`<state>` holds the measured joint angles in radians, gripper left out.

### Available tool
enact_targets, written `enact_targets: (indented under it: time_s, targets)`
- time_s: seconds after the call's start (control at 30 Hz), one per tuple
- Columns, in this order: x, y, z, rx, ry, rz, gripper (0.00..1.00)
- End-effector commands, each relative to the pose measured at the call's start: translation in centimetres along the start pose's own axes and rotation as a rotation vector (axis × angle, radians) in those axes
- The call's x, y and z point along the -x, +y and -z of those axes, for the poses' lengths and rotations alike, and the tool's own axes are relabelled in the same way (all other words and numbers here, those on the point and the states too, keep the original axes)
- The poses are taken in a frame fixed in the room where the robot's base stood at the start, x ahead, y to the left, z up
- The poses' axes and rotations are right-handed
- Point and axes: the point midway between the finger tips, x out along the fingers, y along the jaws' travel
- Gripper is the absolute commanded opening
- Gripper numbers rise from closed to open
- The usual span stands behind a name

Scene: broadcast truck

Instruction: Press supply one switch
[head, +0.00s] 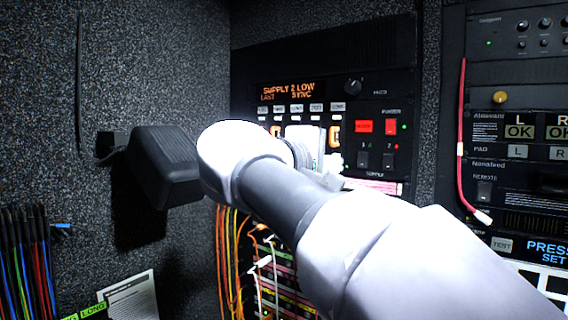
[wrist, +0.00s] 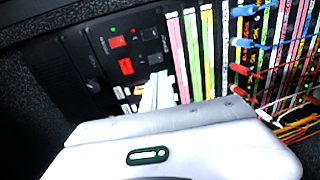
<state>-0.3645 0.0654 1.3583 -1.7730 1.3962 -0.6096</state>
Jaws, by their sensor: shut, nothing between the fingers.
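The supply one switch (head: 363,160) is a black rocker marked 1, at the lower left of the switch group on the rack panel. In the wrist view it is the lower black rocker (wrist: 155,59). The supply two switch (head: 388,160) sits to its right, and shows above it in the wrist view (wrist: 149,33). My gripper (head: 338,162) is shut and empty. In the wrist view its pale fingertips (wrist: 158,76) appear just below the supply one switch; contact cannot be told. The arm hides part of the panel in the head view.
The display (head: 289,90) reads "SUPPLY 2 LOW". A knob (head: 354,87) protrudes above. Coloured cables (wrist: 285,60) hang beside the panel. A black box (head: 163,165) juts from the left wall.

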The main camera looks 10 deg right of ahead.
Motion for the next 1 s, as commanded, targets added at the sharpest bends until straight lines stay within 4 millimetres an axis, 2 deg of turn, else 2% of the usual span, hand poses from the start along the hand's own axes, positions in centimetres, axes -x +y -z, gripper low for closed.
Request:
enact_targets:
  time_s: [0.3,0.5,0.7,1.0]
  targets:
    - [-7.0,0.2,-0.1,0.0,-0.005,0.001,0.0]
    - [-10.5,0.2,-0.1,0.0,-0.002,0.001,0.0]
    - [-12.0,0.1,-0.1,-0.001,0.001,0.001,0.0]
    - [-12.1,0.0,0.0,-0.001,0.001,0.0,0.0]
